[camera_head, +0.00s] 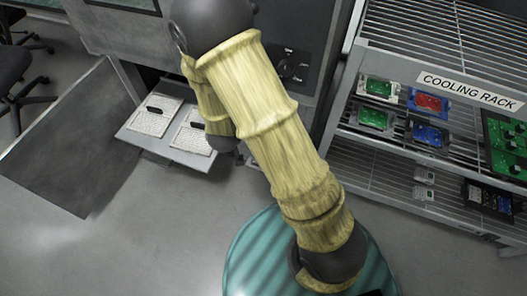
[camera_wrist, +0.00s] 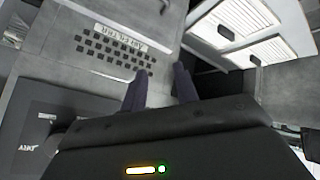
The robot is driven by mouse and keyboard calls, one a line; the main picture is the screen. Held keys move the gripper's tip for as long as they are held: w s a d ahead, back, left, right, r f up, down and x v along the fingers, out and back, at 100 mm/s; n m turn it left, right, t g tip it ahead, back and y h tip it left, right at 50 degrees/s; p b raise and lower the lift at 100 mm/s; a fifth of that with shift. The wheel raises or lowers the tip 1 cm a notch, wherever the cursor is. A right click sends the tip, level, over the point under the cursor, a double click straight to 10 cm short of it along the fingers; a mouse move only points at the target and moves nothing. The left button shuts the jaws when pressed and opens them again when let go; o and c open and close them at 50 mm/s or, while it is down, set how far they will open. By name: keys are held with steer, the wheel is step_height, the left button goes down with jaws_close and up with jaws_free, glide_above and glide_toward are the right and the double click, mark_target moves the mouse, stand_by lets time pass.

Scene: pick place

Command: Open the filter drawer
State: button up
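The white slatted panels also show at upper right in the wrist view (camera_wrist: 228,23), (camera_wrist: 268,55), beside a dark gap. My gripper (camera_wrist: 160,82) has its two dark fingers apart with nothing visible between them. It points at the grey machine face, left of the filter panels in the wrist view. In the head view my arm hides the fingers.
A slotted vent with a label (camera_wrist: 110,50) lies ahead of my fingers in the wrist view. A cooling rack (camera_head: 455,85) with several circuit boards stands at right. Floor below the filters is clear.

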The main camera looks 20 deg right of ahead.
steer(key=s+f+n+t+h+b, duration=0.3)
steer(key=f+n+t+h+b, duration=0.1)
steer(key=f+b, duration=0.7)
steer(key=s+f+n+t+h+b, duration=0.4)
steer(key=f+b, duration=0.7)
steer(key=f, duration=0.3)
steer(key=shift+s+a+f+n+h, duration=0.2)
steer(key=shift+f+n+h, duration=0.1)
steer(key=shift+h, duration=0.1)
steer(key=b+x, duration=0.6)
steer(key=x, duration=1.1)
steer(key=shift+w+d+r+b, duration=0.1)
steer(key=shift+w+b, duration=0.15)
steer(key=shift+b, duration=0.15)
jaws_close()
